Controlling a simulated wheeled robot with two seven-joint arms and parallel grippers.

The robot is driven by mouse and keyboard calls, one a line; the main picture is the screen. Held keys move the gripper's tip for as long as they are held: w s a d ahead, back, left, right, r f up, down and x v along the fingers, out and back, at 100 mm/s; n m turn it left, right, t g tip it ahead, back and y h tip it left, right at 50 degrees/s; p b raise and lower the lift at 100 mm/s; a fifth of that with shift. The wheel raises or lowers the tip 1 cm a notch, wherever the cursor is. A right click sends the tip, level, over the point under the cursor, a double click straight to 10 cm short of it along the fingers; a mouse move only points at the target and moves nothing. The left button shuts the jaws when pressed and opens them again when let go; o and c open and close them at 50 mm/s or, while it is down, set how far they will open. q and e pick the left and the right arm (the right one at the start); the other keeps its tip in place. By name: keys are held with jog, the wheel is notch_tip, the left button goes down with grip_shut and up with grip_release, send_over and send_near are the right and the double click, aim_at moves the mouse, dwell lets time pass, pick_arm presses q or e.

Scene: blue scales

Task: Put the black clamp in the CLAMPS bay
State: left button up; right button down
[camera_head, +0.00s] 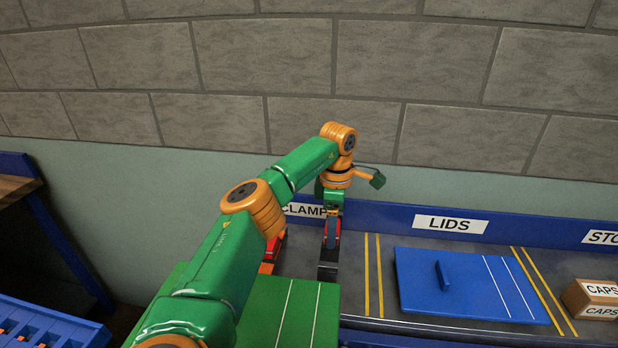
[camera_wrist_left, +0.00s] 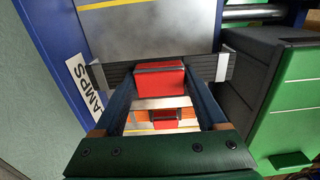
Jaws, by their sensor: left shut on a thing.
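My left gripper (camera_head: 332,232) is shut on the black clamp, in front of the partly covered CLAMPS label (camera_head: 303,210). The black clamp (camera_head: 328,270) hangs below the fingers in the head view. In the left wrist view the clamp (camera_wrist_left: 115,76) is a dark bar with grey ends and a red block between my fingers (camera_wrist_left: 160,90). It is over the grey floor of the CLAMPS bay (camera_head: 352,262), left of the yellow lines; I cannot tell whether it touches the floor. My right gripper is not in view.
A red and orange object (camera_head: 272,250) lies left of the clamp. A green panel with white lines (camera_head: 300,310) stands in front. The LIDS bay to the right holds a blue lid (camera_head: 420,290) with a handle. A cardboard box (camera_head: 592,298) is at the far right.

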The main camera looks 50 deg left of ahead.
pick_arm(q)
notch_tip(320, 180, down, 7)
jog(key=shift+f+p, duration=0.2)
jog(key=shift+p, duration=0.2)
jog(key=shift+a+f, duration=0.1)
jog(key=o, duration=1.4)
jog(key=shift+o, duration=0.2)
notch_tip(320, 180, up, 12)
jog(key=shift+r, duration=0.2)
